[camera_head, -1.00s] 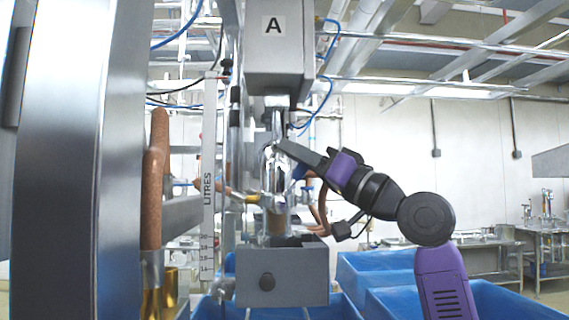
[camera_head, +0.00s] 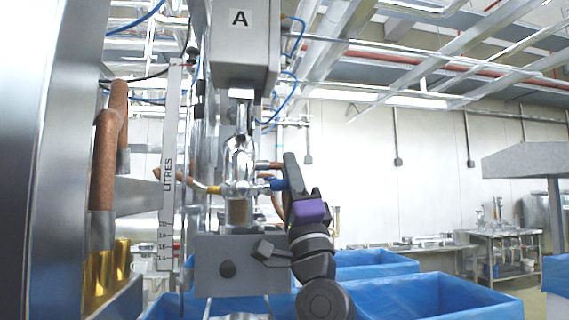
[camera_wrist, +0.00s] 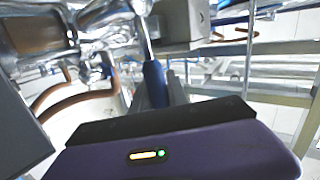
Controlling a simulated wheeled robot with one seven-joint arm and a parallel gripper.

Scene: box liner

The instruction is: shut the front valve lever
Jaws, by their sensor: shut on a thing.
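The valve lever has a blue handle (camera_head: 277,184) on a thin metal stem, beside the shiny metal valve body (camera_head: 238,165) below the grey box marked A. In the wrist view the blue handle (camera_wrist: 154,84) rises from between my gripper's fingers, its metal stem running up toward the pipework. My gripper (camera_head: 289,172) is shut on this blue handle, to the right of the valve. The lower end of the handle is hidden by my gripper.
The litre scale (camera_head: 168,170) and brown-handled pipes (camera_head: 105,160) are at the left. Blue bins (camera_head: 430,300) stand below and to the right. Open room lies right of my arm.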

